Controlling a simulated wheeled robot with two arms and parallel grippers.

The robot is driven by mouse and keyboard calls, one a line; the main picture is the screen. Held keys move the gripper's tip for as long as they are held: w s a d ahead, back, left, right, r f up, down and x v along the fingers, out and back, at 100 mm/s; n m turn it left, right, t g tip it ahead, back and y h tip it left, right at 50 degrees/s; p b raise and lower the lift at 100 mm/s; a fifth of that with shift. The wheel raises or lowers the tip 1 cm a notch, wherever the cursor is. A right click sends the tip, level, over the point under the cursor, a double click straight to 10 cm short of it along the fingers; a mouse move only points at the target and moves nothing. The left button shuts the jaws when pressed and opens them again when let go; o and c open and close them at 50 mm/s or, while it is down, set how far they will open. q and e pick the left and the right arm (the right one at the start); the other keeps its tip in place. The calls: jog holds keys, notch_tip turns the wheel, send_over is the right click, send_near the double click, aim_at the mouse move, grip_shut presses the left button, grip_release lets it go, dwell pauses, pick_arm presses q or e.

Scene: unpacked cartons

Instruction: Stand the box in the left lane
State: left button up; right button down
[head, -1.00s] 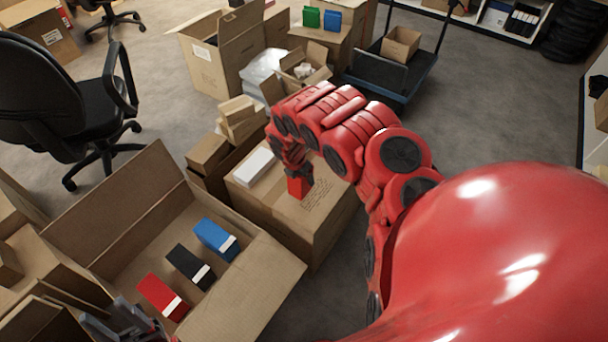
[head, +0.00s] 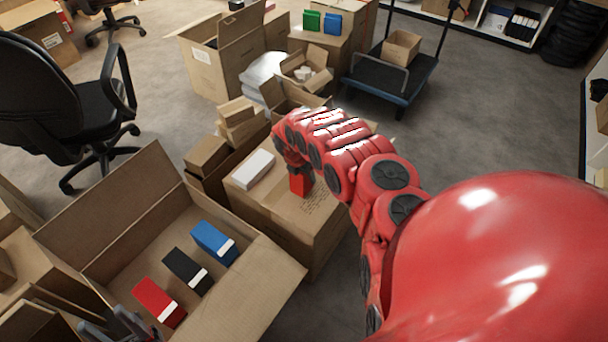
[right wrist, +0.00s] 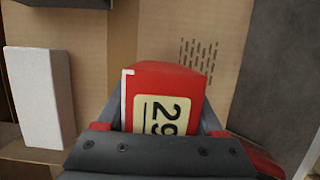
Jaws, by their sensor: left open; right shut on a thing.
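My right gripper (right wrist: 160,135) is shut on a red box (right wrist: 175,82) with a cream label reading "29". In the head view the red box (head: 300,183) hangs below the right hand, over the top of a closed carton (head: 290,230). I cannot tell whether it touches that top. A white box (head: 253,170) lies to its left, also seen in the right wrist view (right wrist: 40,98). My left gripper (head: 118,326) is open at the bottom left edge, partly cut off, near the open carton's front. No marked lane is clearly visible.
An open carton (head: 262,285) at the lower left holds a red box (head: 155,298), a black box (head: 184,268) and a blue box (head: 212,240), spaced apart in a row. Smaller cartons (head: 207,153) stand behind the closed carton. A black office chair (head: 60,105) is at the left.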

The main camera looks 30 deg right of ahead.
jog(key=shift+f, duration=0.15)
grip_release()
